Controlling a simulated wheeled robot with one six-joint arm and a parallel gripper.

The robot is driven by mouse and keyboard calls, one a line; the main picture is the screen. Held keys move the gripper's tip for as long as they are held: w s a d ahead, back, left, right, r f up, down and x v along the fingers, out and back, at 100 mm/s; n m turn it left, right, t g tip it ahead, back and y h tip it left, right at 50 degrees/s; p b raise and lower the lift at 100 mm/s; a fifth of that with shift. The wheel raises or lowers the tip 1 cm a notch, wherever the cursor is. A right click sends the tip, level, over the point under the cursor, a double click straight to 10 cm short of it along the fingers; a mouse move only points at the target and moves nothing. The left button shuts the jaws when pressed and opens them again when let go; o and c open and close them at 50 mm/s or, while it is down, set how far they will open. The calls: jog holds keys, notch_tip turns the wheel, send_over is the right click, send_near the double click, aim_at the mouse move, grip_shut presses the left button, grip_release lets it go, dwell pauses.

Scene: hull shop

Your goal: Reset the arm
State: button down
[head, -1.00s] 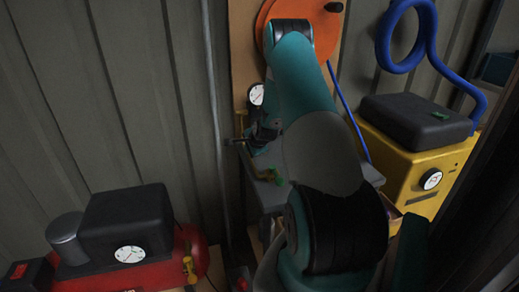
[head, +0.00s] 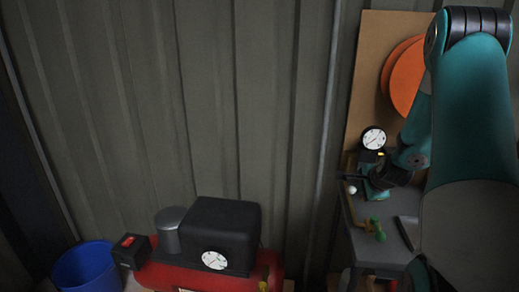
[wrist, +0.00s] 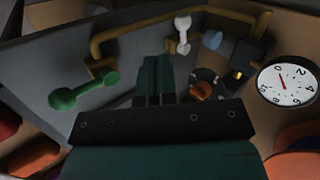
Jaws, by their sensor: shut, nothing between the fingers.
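My gripper shows in the wrist view (wrist: 153,68), its two teal fingers together with nothing between them. In the head view my teal and grey arm comes down the right side and bends to the wrist beside the gauge. The fingertips are hard to make out there. A round white gauge (head: 373,138) stands just behind the wrist and also shows at the right of the wrist view (wrist: 287,84). A green handle (head: 378,231) lies below the gripper in the head view and left of the fingers in the wrist view (wrist: 84,92).
A white-ended handle (wrist: 183,36) and brown pipe (wrist: 140,32) lie beyond the fingers. An orange disc (head: 402,76) hangs on a tan board behind the grey stand (head: 362,244). A red compressor (head: 160,276) and blue bucket (head: 87,268) are at lower left. The corrugated wall (head: 200,110) is bare.

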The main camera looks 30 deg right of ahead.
jog(key=w+a+r+n+y, duration=0.1)
jog(key=a+r+n+y, duration=0.15)
jog(key=a+n, duration=0.45)
jog(key=w+a+r+n+g+y, duration=0.15)
jog(key=a+r, duration=0.25)
jog(key=a, duration=0.8)
jog(key=w+a+r+n+y, duration=0.1)
jog(key=a+r+n+y, duration=0.1)
jog(key=a+r+n, duration=0.5)
jog(key=s+a+r+n+g+y, duration=0.1)
jog(key=s+a+n+g, duration=0.1)
jog(key=s+a+n, duration=0.5)
jog(key=s+a+r+n+g+y, duration=0.1)
jog(key=s+a+r+n+g, duration=0.1)
jog(key=s+a+n, duration=0.6)
jog(key=s+a+g, duration=0.1)
jog(key=s+a, duration=0.4)
jog(key=a, duration=0.1)
jog(key=shift+s+a+r+g, duration=0.15)
jog(key=shift+s+r+g, duration=0.1)
jog(key=shift+g, duration=0.1)
